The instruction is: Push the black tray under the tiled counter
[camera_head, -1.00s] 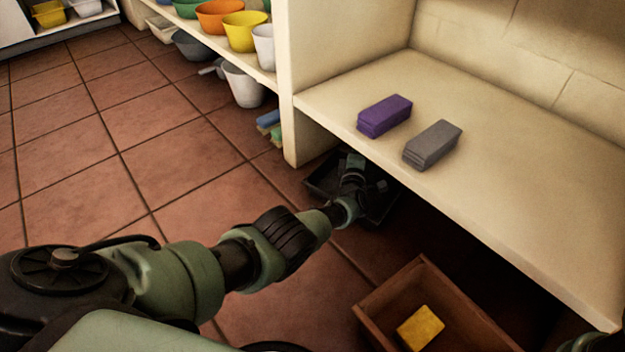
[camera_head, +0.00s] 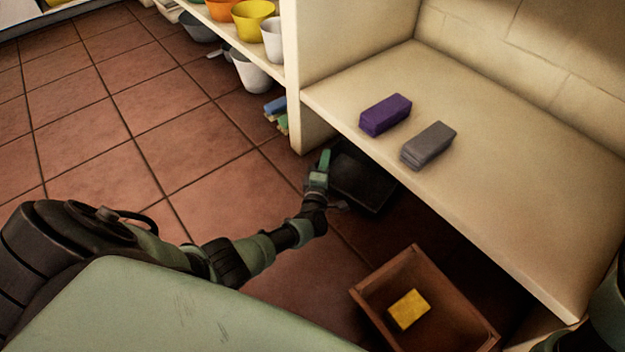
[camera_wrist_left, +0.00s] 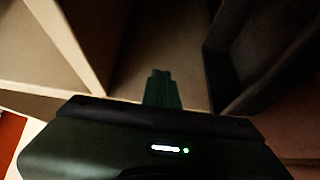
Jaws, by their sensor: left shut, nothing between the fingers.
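The black tray (camera_head: 365,184) lies on the tiled floor, partly beneath the front edge of the tiled counter (camera_head: 500,180). Its far part is hidden by the counter. My left gripper (camera_head: 324,160) is shut and empty, low beside the tray's left side. In the left wrist view the shut fingers (camera_wrist_left: 161,88) point ahead, with the tray's dark wall (camera_wrist_left: 222,70) to their right. Whether the fingers touch the tray I cannot tell. My right gripper is not in view; only part of my right arm shows at the right edge of the head view.
A wooden box (camera_head: 460,318) with a yellow block (camera_head: 408,309) stands on the floor in front of the counter. A purple block (camera_head: 385,115) and a grey block (camera_head: 428,146) lie on the counter. A counter wall (camera_head: 313,138) stands just beyond my left gripper. Open floor lies left.

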